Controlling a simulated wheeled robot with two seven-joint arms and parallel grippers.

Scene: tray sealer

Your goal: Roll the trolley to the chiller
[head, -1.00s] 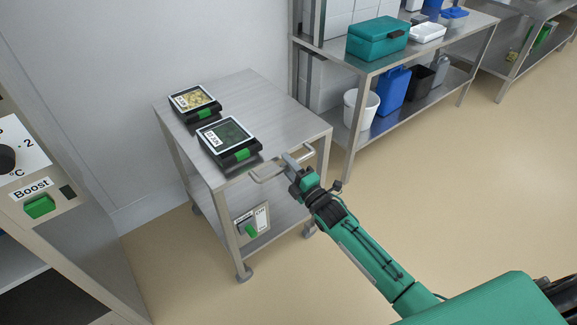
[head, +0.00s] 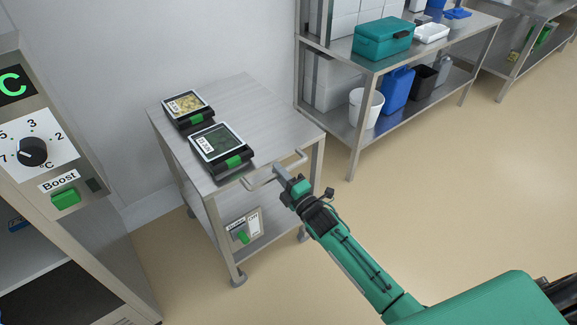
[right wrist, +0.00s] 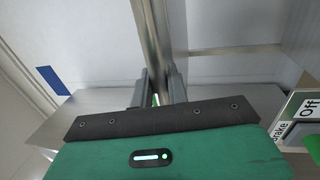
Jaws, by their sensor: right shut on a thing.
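The steel trolley (head: 255,115) stands by the wall, with two black trays on its top. One tray (head: 187,106) has pale yellowish contents under film, the other (head: 221,147) a dark green window. My right gripper (head: 281,176) is shut on the trolley's push handle (head: 291,163); in the right wrist view its fingers (right wrist: 158,88) close on the metal bar (right wrist: 156,40). A brake panel (head: 244,228) with a green lever is on the trolley's lower front. The chiller (head: 95,240) is at the left, with a dial, a Boost button and a dark lower opening. My left gripper is not in view.
A steel shelf unit (head: 351,150) stands behind to the right, holding a teal box (head: 383,39), a white bucket (head: 366,108) and a blue canister (head: 397,90). The beige floor (head: 430,190) at the right is clear. A narrow floor gap separates trolley and chiller.

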